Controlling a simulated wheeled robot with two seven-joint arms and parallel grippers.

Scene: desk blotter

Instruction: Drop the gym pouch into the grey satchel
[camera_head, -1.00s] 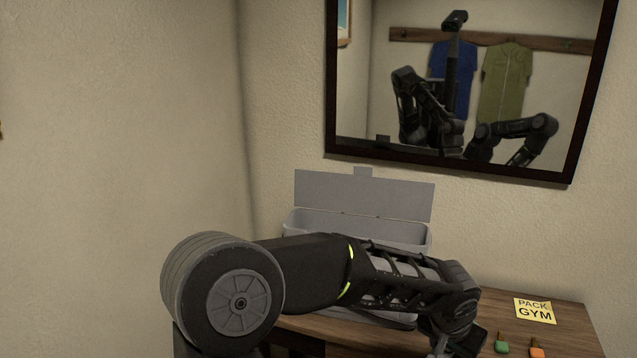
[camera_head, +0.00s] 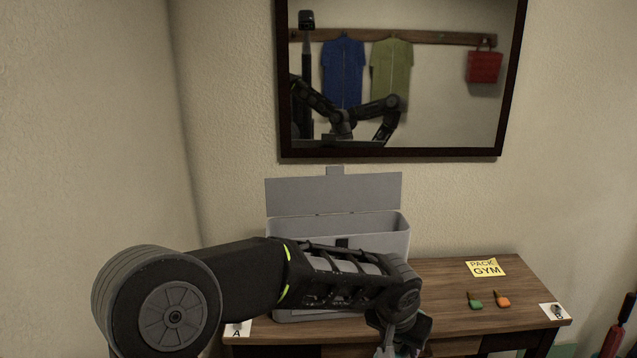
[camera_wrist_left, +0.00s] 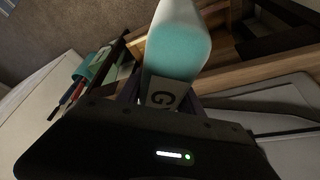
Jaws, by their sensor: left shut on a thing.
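The grey satchel (camera_head: 393,232) stands at the back left of the desk with its lid (camera_head: 335,195) raised open. My left arm crosses in front of it and hides much of its front. My left gripper (camera_head: 398,348) is at the bottom edge of the head view, in front of and to the right of the satchel, pointing down. In the left wrist view it is shut on the gym pouch (camera_wrist_left: 178,52), a teal and white roll with a white tag marked G (camera_wrist_left: 163,93). The pouch is not visible in the head view. My right gripper is not in view.
A yellow PACK GYM note (camera_head: 485,267), a green tag (camera_head: 475,301) and an orange tag (camera_head: 502,300) lie on the desk (camera_head: 440,290). Cards A (camera_head: 238,330) and B (camera_head: 554,311) sit at its front corners. A mirror (camera_head: 440,60) hangs behind.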

